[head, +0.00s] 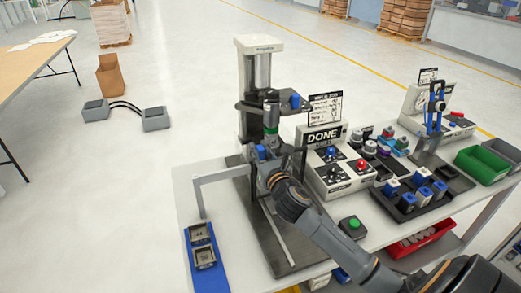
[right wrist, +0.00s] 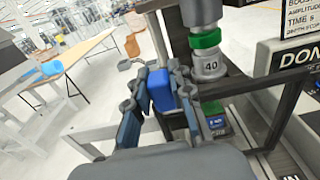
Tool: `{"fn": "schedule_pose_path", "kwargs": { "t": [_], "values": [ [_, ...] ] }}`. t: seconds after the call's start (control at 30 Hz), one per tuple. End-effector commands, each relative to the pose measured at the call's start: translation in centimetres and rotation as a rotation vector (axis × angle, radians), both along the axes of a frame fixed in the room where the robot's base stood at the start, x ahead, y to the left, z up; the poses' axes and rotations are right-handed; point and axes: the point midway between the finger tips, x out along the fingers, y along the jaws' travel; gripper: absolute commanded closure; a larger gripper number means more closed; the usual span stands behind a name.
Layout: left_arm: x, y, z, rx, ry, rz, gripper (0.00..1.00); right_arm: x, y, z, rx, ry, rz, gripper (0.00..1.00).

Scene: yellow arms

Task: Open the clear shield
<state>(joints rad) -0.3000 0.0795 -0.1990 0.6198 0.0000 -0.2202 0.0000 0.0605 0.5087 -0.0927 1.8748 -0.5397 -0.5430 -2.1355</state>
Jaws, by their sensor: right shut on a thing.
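The press (head: 259,75) stands on the table with a grey column and a head with a green ring (head: 271,130). The ring also shows in the right wrist view (right wrist: 205,39). A dark upright frame bar (right wrist: 279,90) stands beside the head. The shield's clear pane cannot be made out for certain. My right gripper (head: 260,160) is in front of the press, left of the head. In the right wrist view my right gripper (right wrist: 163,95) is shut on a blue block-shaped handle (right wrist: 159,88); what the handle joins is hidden. My left gripper is out of view.
A control box with a DONE display (head: 324,137) stands right of the press. A green button (head: 353,222) is near the front edge. A dark tray (head: 408,207) holds several blue parts. A blue fixture (head: 206,278) lies at the left front. A grey bracket (head: 215,176) stands left.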

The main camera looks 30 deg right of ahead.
Motion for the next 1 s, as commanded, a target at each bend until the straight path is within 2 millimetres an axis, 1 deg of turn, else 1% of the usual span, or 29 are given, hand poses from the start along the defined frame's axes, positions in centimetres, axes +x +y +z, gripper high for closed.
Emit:
{"fn": "schedule_pose_path", "kwargs": {
  "t": [0.17,0.27,0.4,0.6,0.7,0.8,1.0],
  "values": [
    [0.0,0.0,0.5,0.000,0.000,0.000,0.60,0.6,2.5,0.2,0.003,-0.002,0.005,1.00],
    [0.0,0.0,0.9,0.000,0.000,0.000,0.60,1.2,4.7,0.3,0.005,-0.002,0.006,1.00],
    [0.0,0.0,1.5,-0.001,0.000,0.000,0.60,2.0,8.3,0.3,0.005,-0.002,0.007,1.00],
    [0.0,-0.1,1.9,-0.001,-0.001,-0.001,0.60,3.1,12.8,0.3,0.002,-0.003,0.006,1.00],
    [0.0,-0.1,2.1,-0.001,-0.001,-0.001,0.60,3.5,14.4,0.2,0.002,-0.003,0.004,1.00],
    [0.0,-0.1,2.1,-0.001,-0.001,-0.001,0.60,3.8,15.5,0.2,0.001,-0.003,0.004,1.00],
    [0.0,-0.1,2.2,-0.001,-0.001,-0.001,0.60,4.0,16.4,0.2,0.001,-0.003,0.002,1.00]
  ]
}}
